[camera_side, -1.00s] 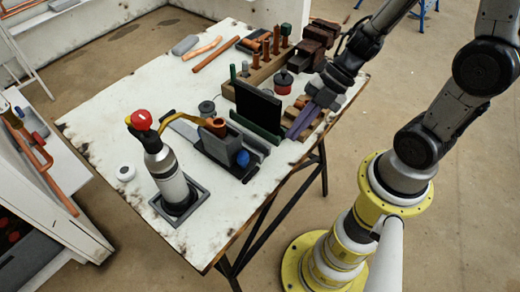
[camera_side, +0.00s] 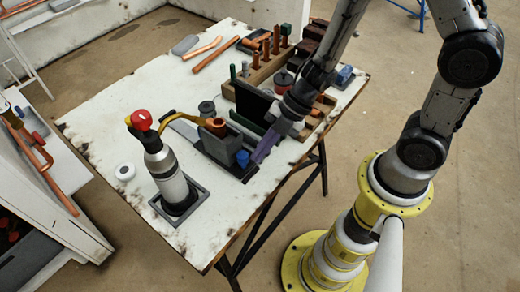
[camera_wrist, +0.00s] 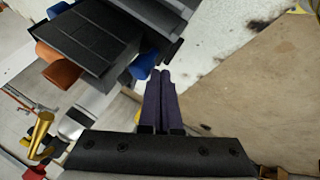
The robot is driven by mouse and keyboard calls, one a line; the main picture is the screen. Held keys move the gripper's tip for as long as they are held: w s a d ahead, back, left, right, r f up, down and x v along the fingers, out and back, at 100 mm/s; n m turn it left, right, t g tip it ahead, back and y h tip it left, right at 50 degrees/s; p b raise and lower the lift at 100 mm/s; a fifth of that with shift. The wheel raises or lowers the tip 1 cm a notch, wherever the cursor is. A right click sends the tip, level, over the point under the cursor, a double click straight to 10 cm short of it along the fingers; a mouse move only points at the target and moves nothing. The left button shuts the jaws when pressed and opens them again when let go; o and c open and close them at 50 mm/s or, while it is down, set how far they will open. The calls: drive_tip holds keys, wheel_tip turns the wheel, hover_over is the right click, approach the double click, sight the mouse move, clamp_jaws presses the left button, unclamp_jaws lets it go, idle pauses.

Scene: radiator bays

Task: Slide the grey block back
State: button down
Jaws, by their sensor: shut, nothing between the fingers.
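The dark grey block (camera_side: 219,147) sits near the middle of the white table, among the low dark parts, with a blue piece (camera_side: 243,158) at its near right end. In the wrist view, the grey block (camera_wrist: 88,38) fills the upper left, and the blue piece (camera_wrist: 145,66) shows beside it. My gripper (camera_side: 256,160) has its purple fingers pressed together, pointing down just right of the blue piece. In the wrist view, my gripper (camera_wrist: 160,75) has its tips close to the blue piece; I cannot tell whether they touch. My arm hides part of the right side.
A red-topped bottle (camera_side: 167,170) stands in a square holder at the near left. An upright black panel (camera_side: 254,101) stands behind my fingers. A wooden rack (camera_side: 262,70) with copper pieces stands farther back. The table's near left surface is mostly clear.

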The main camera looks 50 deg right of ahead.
sight(214, 122)
drive_tip(key=shift+w, duration=0.1)
drive_tip(key=w, duration=1.5)
